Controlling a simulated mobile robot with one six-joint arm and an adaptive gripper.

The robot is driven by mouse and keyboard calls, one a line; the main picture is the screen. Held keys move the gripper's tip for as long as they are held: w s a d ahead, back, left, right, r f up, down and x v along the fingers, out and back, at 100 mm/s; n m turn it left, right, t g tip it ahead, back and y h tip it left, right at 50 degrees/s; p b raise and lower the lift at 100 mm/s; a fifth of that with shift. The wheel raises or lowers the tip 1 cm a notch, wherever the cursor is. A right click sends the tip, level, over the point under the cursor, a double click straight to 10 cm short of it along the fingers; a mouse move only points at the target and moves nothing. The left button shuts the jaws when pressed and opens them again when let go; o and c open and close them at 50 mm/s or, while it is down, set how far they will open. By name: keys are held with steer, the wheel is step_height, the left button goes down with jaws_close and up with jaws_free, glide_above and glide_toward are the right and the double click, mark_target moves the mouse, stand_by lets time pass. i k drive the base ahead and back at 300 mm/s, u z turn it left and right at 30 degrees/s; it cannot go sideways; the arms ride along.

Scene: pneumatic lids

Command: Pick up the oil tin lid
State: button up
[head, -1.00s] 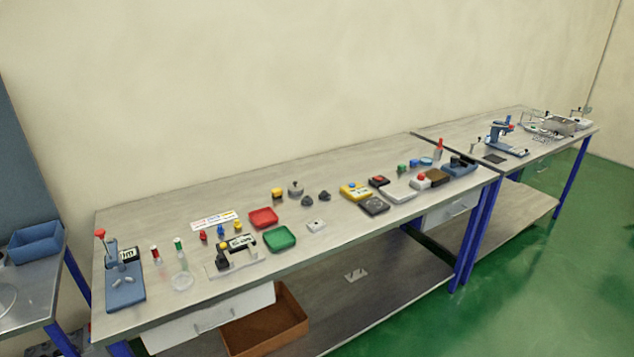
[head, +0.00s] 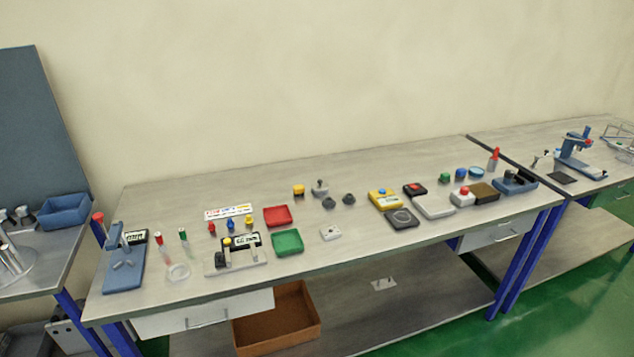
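I cannot tell for sure which small item is the oil tin lid. Toward the right end of the long bench stands a small container with a pointed red top (head: 494,159). Beside it on the left is a low round item with a blue top (head: 477,172). A blue knob-like piece (head: 460,174) and a green one (head: 445,178) sit further left. These are too small to make out in detail. My gripper is not in view.
The long bench (head: 370,240) holds red (head: 278,216) and green (head: 287,242) trays, a blue press-like stand (head: 124,265) and several small fixtures. An open brown box (head: 277,325) sits below. Green floor shows at the right. Another bench with a blue bin (head: 65,212) stands left.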

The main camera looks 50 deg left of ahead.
mark_target(320, 185)
steer(key=u, duration=0.45)
steer(key=i, duration=0.6)
steer(key=u, duration=0.95)
steer(key=i, duration=0.65)
steer(key=u, duration=0.35)
